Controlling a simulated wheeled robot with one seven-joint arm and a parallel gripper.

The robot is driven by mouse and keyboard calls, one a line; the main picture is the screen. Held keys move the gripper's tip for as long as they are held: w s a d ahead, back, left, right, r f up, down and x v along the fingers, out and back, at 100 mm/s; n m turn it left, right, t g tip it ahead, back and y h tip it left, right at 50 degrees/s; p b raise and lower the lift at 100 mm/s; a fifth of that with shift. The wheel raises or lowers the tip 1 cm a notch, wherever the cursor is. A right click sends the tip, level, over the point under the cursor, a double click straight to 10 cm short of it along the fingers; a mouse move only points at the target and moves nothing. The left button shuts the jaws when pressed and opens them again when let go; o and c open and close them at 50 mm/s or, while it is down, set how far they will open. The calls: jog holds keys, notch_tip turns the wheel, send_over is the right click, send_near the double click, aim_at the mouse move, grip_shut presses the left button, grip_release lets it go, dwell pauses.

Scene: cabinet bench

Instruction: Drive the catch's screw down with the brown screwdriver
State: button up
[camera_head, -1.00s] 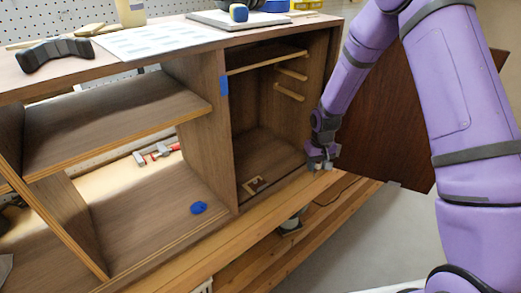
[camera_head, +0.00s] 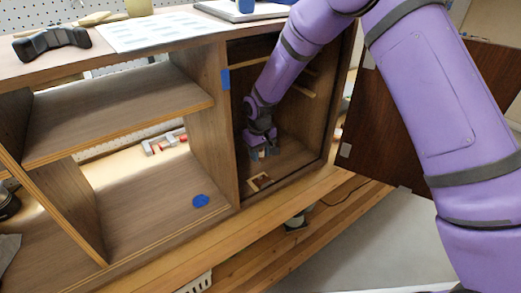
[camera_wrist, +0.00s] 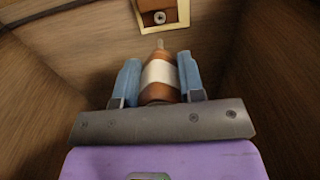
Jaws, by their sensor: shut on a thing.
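My gripper (camera_head: 264,153) is inside the right compartment of the cabinet, just above and behind the catch as the head view shows it. It is shut on the brown screwdriver (camera_wrist: 159,76), which has a brown handle with a pale band. Its short tip points forward, toward the catch. The catch (camera_wrist: 166,5) is a brown block on a pale yellow plate, with a grey screw (camera_wrist: 159,17) in its face. The tip appears apart from the screw. In the head view the catch (camera_head: 261,181) lies on the compartment floor near the front edge.
The compartment's left wall (camera_head: 228,125) stands close beside my gripper. The open cabinet door (camera_head: 400,140) is at the right. A blue piece (camera_head: 201,201) lies in the left compartment, with red-handled tools (camera_head: 165,142) behind.

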jog(key=shift+f, duration=2.4)
jog(key=shift+s+d, duration=0.1)
jog(key=shift+f, duration=0.4)
dwell(0.4)
